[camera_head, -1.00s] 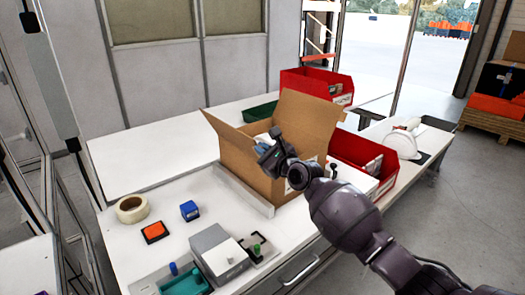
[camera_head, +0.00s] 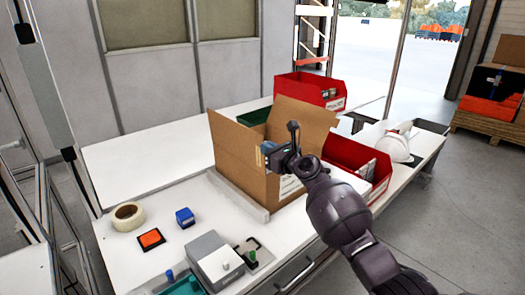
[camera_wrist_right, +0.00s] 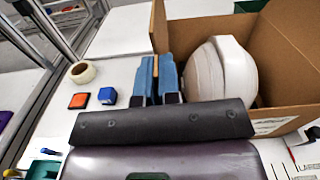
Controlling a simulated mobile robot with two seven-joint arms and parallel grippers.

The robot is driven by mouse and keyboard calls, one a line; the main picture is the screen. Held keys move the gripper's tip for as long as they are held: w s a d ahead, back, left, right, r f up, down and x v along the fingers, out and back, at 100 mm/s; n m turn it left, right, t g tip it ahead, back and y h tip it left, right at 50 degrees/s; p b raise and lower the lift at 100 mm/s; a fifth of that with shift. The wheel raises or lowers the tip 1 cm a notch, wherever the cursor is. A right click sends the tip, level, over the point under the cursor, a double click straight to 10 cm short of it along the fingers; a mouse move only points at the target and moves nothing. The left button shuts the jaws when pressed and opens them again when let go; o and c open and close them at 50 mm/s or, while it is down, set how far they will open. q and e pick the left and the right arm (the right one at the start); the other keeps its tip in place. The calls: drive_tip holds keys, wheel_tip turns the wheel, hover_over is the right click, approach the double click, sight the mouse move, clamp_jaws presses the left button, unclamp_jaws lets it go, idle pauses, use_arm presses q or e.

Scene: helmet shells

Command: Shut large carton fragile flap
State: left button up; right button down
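The large open carton (camera_head: 245,172) stands on the white workbench. Its left flap (camera_head: 232,138) is now nearly upright, and its back flap (camera_head: 303,120) is raised. My right gripper (camera_head: 268,150) is at the near end of the left flap, above the carton's front. In the right wrist view its two blue fingers (camera_wrist_right: 157,78) are close together with a narrow gap, in line with the flap's edge (camera_wrist_right: 158,28). Whether they pinch the flap or only press beside it is unclear. A white helmet shell (camera_wrist_right: 222,70) sits inside the carton. My left gripper is out of view.
Red bins (camera_head: 310,90) stand behind and right (camera_head: 355,165) of the carton. A white helmet (camera_head: 395,147) lies at the right. A tape roll (camera_head: 128,215), blue block (camera_head: 185,217), orange pad (camera_head: 151,238) and grey box (camera_head: 215,260) occupy the front left.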

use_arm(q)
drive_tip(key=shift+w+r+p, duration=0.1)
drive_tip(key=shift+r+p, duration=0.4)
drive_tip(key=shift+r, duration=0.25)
use_arm(e)
drive_tip(key=shift+w+d+m, duration=0.6)
drive_tip(key=shift+d+m, duration=0.2)
drive_tip(key=shift+m, duration=0.3)
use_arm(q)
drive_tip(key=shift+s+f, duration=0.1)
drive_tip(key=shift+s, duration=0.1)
use_arm(e)
drive_tip(key=shift+f, duration=0.1)
